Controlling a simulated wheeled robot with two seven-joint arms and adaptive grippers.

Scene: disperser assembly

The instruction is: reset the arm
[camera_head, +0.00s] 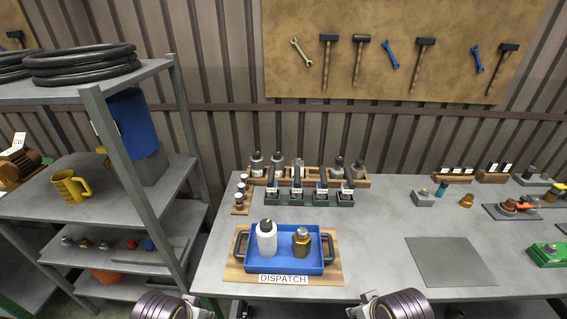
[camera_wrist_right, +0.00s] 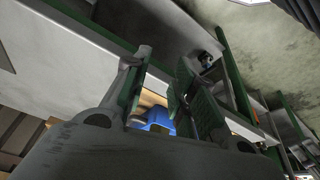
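My left arm's end (camera_head: 165,306) shows at the bottom edge of the head view, in front of the table. Its fingers cannot be made out. My right arm's end (camera_head: 400,306) is at the bottom edge too, right of the tray. In the right wrist view my right gripper (camera_wrist_right: 163,78) has its two fingers apart, with nothing between them. A blue tray (camera_head: 285,262) labelled DISPATCH holds a white bottle (camera_head: 267,240) and a brown-gold bottle (camera_head: 302,243), both upright. Both arm ends are apart from the tray.
Behind the tray stand a wooden rack (camera_head: 364,181) of bottles and a green rack (camera_head: 318,199). A grey mat (camera_head: 450,262) lies bare to the right. A metal shelf (camera_head: 184,130) with a yellow mug (camera_head: 68,187) stands left. Small tools and parts sit at the table's right.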

